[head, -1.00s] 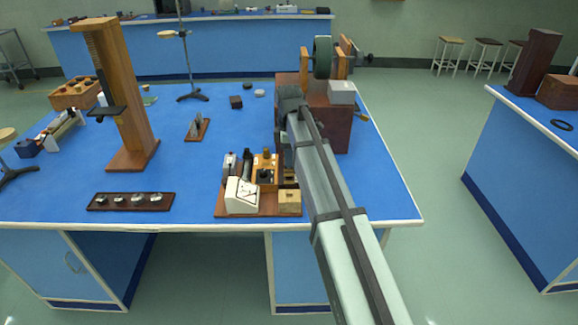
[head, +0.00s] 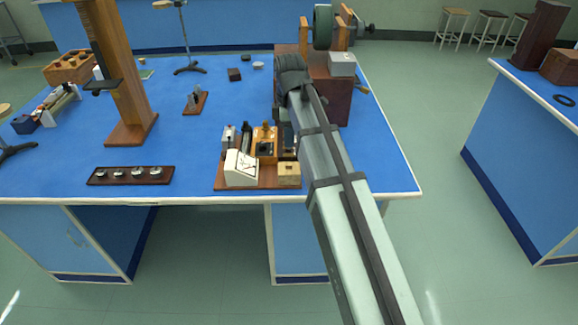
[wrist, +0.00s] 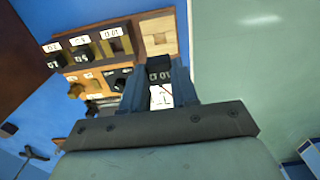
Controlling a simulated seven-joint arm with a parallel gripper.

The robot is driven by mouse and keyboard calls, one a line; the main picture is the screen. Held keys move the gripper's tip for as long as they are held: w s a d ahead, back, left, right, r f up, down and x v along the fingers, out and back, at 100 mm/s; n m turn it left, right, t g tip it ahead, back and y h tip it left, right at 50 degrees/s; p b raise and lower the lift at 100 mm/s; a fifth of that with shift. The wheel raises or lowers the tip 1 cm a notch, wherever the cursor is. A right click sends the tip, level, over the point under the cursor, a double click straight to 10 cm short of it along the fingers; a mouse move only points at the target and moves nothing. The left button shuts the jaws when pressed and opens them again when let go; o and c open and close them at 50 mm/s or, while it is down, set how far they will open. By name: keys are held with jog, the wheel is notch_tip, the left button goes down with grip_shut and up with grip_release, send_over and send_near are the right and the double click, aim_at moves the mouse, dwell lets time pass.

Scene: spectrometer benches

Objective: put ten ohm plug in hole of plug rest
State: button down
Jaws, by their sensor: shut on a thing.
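The plug rest also shows at the front right of the wooden base in the head view (head: 289,174). My gripper and the plug are largely hidden by my arm there. The inside of the hole cannot be made out.
A plug box (wrist: 92,45) with numbered labels stands beside the rest. A white meter (head: 241,168) and a wooden key unit (head: 265,143) share the brown base. A dark strip with several knobs (head: 131,176) lies left. A brown cabinet (head: 334,100) stands behind my arm.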

jog(key=shift+f, duration=4.75)
jog(key=shift+f, duration=0.1)
jog(key=c, duration=0.9)
grip_release()
jog(key=shift+o, duration=0.2)
notch_tip(320, 180, up, 12)
jog(key=shift+r, duration=0.15)
